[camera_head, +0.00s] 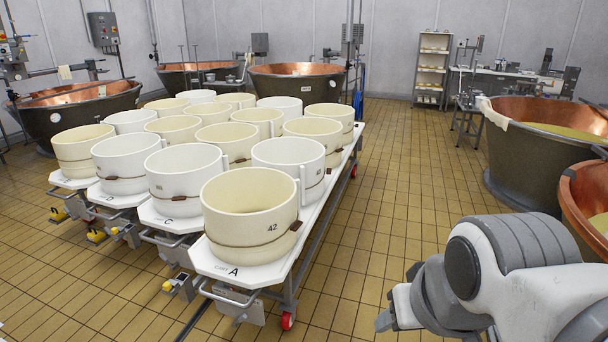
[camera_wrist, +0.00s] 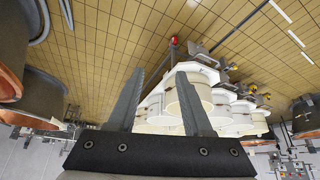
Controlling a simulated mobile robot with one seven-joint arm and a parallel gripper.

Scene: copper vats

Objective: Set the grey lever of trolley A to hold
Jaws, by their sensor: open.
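Trolley A (camera_head: 232,270) is the nearest of the trolleys, a white top marked A on a metal frame with a front handle bar and red wheels. A grey block (camera_head: 240,313) hangs below its front edge. A small grey fitting with a yellow part (camera_head: 180,287) is low at its front left corner. I cannot tell which part is the grey lever or how it is set. My gripper (camera_wrist: 160,72) is open and empty in the wrist view, well apart from the trolleys, which appear upside down there. In the head view my arm is at the lower right, right of trolley A.
More trolleys stand close on the left. Copper vats (camera_head: 525,155) line the right and back. The tiled floor (camera_head: 375,200) right of trolley A is clear. A shelf (camera_head: 432,70) stands behind.

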